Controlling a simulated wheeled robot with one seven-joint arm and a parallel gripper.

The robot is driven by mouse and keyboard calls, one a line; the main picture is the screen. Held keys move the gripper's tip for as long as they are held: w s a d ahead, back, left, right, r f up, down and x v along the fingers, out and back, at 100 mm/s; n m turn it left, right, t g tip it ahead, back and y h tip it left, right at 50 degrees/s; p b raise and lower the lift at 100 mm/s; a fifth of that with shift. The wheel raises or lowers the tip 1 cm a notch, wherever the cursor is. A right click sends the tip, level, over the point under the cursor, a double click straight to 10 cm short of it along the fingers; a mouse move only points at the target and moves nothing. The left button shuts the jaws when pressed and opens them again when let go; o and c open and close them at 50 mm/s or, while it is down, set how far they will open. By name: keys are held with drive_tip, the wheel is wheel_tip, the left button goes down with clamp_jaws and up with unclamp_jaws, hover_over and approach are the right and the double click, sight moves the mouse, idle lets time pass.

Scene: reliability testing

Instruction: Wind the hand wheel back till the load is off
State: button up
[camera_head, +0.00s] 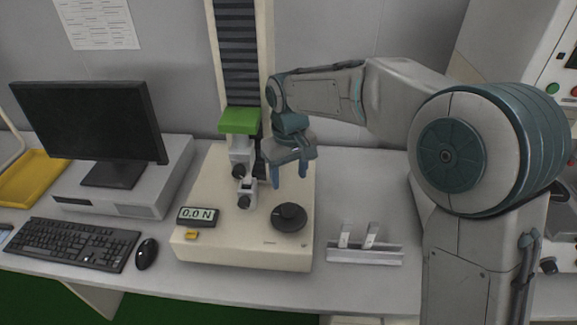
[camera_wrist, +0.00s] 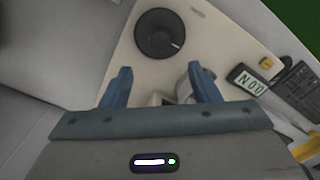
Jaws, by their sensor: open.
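The hand wheel (camera_head: 289,217) is a dark round knob lying flat on the front right of the cream test stand base (camera_head: 240,262). It also shows in the wrist view (camera_wrist: 160,34), with a small light mark on its rim. My gripper (camera_head: 289,180) points down above and behind the wheel, open, its two blue fingers apart and empty. In the wrist view the fingertips (camera_wrist: 159,70) lie short of the wheel, not touching it. The force display (camera_head: 198,216) reads 0.0 N. The upper grip (camera_head: 240,165) and lower grip (camera_head: 245,196) are on the column; my gripper partly covers the area beside them.
A metal rack (camera_head: 365,254) with two small pale pieces stands right of the base. A monitor (camera_head: 92,125), keyboard (camera_head: 70,243), mouse (camera_head: 147,254) and yellow tray (camera_head: 36,178) are at left. The stand's column (camera_head: 238,50) rises behind my gripper. Table right of the base is mostly clear.

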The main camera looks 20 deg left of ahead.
drive_tip(key=shift+r, duration=1.4)
drive_tip(key=s+d+r+m+t, duration=0.1)
drive_tip(key=d+r+m, duration=0.1)
drive_tip(key=d, duration=0.9)
drive_tip(key=s+d+r+m+t, duration=0.1)
drive_tip(key=s+d+r+m, duration=0.15)
drive_tip(key=d, duration=0.75)
drive_tip(key=s+d+f+m, duration=0.2)
drive_tip(key=s+d+m, duration=0.1)
drive_tip(key=s+d, duration=0.2)
drive_tip(key=s+d+f+m+t, duration=0.1)
drive_tip(key=s+d, duration=0.4)
drive_tip(key=d, duration=0.5)
drive_tip(key=shift+s+f+m, duration=0.4)
drive_tip(key=shift+f+m, duration=0.25)
drive_tip(key=shift+m, duration=0.3)
